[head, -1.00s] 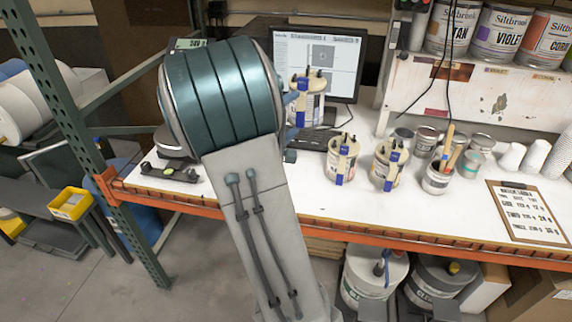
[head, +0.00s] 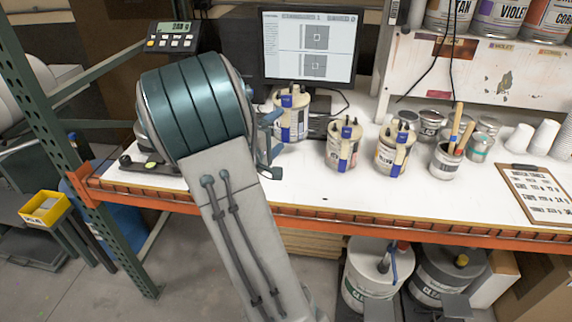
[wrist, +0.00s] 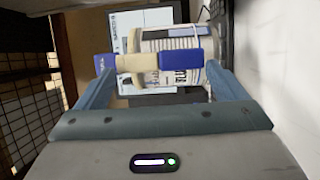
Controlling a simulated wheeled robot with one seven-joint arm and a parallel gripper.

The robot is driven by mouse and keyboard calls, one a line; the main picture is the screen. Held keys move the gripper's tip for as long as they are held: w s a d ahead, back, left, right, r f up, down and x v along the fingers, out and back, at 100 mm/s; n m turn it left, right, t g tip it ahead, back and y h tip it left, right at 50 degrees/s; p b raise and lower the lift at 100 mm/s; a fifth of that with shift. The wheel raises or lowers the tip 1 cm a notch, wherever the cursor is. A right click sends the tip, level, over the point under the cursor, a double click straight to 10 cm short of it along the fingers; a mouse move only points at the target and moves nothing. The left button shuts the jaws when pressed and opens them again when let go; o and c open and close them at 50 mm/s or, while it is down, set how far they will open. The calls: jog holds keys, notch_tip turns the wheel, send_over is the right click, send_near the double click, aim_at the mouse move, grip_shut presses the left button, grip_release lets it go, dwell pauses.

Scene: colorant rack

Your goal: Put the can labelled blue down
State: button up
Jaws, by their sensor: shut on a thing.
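A cream can (head: 293,124) with blue-taped fittings stands upright on or just above the white bench (head: 310,185), in front of the monitor. My gripper (head: 271,130) is at its left side, partly hidden behind my arm. In the wrist view my gripper (wrist: 157,63) has a finger at each end of the blue-and-cream fitting across the can (wrist: 178,43), shut on it. Its label text is sideways and I cannot read the colour name. I cannot tell whether the can's base touches the bench.
Two similar blue-taped cans, one (head: 342,148) nearer and one (head: 393,152) further right, stand close by. A can with wooden sticks (head: 447,160), small tins, cups and a clipboard (head: 540,193) are to the right. The monitor (head: 308,48) stands behind. Bare bench lies in front.

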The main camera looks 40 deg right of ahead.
jog(key=shift+f, duration=4.6)
jog(key=shift+f, duration=0.15)
jog(key=o, duration=1.5)
jog(key=shift+f, duration=0.1)
